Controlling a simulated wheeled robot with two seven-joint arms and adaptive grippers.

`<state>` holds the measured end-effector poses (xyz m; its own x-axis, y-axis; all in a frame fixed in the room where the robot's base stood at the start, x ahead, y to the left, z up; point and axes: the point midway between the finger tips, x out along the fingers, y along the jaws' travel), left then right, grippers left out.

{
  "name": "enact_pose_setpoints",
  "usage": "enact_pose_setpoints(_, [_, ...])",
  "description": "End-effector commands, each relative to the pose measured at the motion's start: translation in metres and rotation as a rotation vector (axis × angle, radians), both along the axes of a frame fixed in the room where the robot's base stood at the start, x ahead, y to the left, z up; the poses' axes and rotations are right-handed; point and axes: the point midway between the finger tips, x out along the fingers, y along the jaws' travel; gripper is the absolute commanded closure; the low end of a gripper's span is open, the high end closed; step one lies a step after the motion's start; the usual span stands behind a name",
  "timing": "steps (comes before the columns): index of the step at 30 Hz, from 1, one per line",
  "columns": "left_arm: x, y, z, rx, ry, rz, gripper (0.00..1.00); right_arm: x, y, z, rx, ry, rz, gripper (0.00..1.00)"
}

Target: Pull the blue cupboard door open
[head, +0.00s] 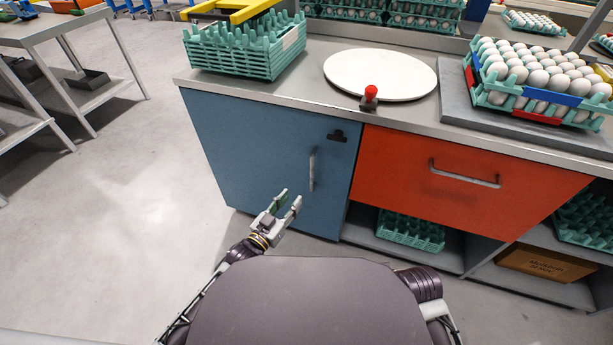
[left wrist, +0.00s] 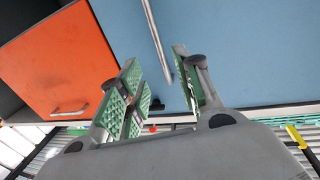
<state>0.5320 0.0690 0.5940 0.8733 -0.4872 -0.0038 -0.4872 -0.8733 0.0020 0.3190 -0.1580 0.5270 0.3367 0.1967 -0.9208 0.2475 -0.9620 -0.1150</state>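The blue cupboard door (head: 258,150) is closed at the left of the counter front. Its vertical metal handle (head: 312,169) is near the door's right edge. My left gripper (head: 290,198) is open and empty, in front of the door, a little below and left of the handle in the head view. In the left wrist view, the blue door (left wrist: 225,50) fills the upper right, and the handle (left wrist: 157,40) runs down toward the gap between the open fingers (left wrist: 160,85). I see no contact with the handle. My right gripper is not in view.
A red-orange drawer (head: 455,185) with a horizontal handle is right of the door. Open shelves below hold green trays (head: 410,232) and a cardboard box (head: 545,263). The countertop carries trays, a white round plate (head: 380,74) and eggs (head: 540,72). Floor at left is clear.

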Motion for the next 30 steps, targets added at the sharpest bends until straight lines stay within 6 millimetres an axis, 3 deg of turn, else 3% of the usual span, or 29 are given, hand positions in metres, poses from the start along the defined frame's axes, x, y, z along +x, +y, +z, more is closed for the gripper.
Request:
enact_pose_setpoints(17, [0.003,-0.003,0.002,-0.003,-0.004,-0.002,0.66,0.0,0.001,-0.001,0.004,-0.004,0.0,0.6])
enact_pose_setpoints(30, [0.032,-0.019,0.001,-0.004,-0.005,-0.002,0.66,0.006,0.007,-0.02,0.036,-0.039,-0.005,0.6])
